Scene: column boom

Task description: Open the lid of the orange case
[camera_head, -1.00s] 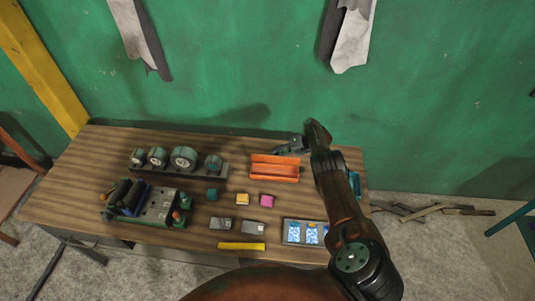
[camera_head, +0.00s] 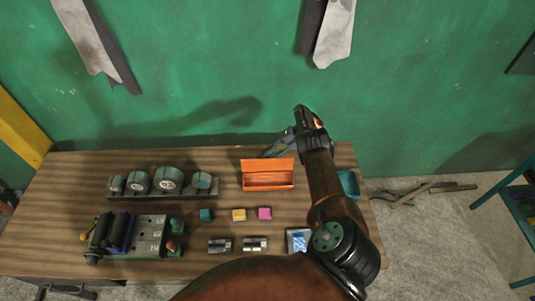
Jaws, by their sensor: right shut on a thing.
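The orange case (camera_head: 268,182) stands on the wooden table, right of centre and toward the back. Its orange lid (camera_head: 267,165) stands raised along the back edge, and the case's front wall shows below it. My right arm comes up from below, just right of the case. My left gripper is not in view.
A teal container (camera_head: 348,184) is right of my arm. Small teal, yellow and pink blocks (camera_head: 264,213) lie in front of the case. A rack of round gauges (camera_head: 168,180) and a green device (camera_head: 132,236) stand to the left. The green wall (camera_head: 180,60) is close behind.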

